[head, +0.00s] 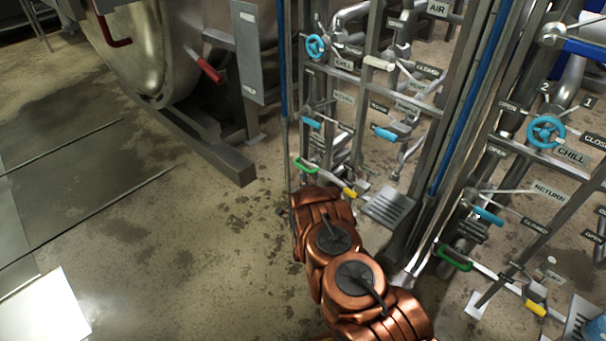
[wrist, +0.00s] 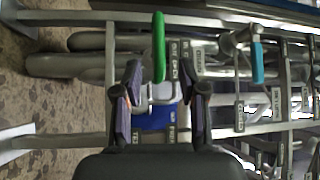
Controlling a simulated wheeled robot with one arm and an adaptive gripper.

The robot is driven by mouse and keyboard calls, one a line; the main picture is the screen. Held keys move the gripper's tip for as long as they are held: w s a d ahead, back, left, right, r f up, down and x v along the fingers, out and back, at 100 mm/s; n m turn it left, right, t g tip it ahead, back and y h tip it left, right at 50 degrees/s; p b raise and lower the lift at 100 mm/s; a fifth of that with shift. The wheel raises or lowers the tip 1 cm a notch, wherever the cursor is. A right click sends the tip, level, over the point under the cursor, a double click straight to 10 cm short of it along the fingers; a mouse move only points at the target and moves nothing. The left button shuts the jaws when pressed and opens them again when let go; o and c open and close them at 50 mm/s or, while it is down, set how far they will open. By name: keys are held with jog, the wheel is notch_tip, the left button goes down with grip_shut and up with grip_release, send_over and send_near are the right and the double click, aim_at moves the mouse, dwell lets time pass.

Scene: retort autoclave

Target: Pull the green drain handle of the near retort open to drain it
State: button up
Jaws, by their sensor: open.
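My gripper (wrist: 161,78) is open and empty in the wrist view, with dark pads on both fingers. A green handle (wrist: 159,46) lies in line with the gap; its lower end shows between the fingertips. I cannot tell how far ahead of them it is. The head view shows a green handle (head: 306,165) on the farther pipe rack, just beyond the end of my copper-coloured arm. My gripper is mostly hidden there behind the arm. A second green handle (head: 455,258) is on the rack at the right, apart from the arm.
A blue handle (wrist: 257,62) is right of the green one in the wrist view, among pipes and labels. In the head view a yellow handle (head: 349,192) sits close to the arm. Upright posts and a floor grate (head: 390,207) are nearby. Open floor lies left.

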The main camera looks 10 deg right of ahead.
aim_at(303, 167)
jog(key=shift+w+d+r+b, duration=0.2)
jog(key=shift+w+b, duration=0.2)
jog(key=shift+w, duration=0.85)
jog(key=shift+w+d+r+b, duration=0.15)
jog(key=shift+w+b, duration=0.3)
jog(key=shift+w, duration=0.8)
jog(key=shift+w+d+r+b, duration=0.1)
jog(key=shift+w+d+b, duration=0.25)
jog(key=shift+w, duration=0.9)
jog(key=shift+a, duration=0.1)
grip_shut()
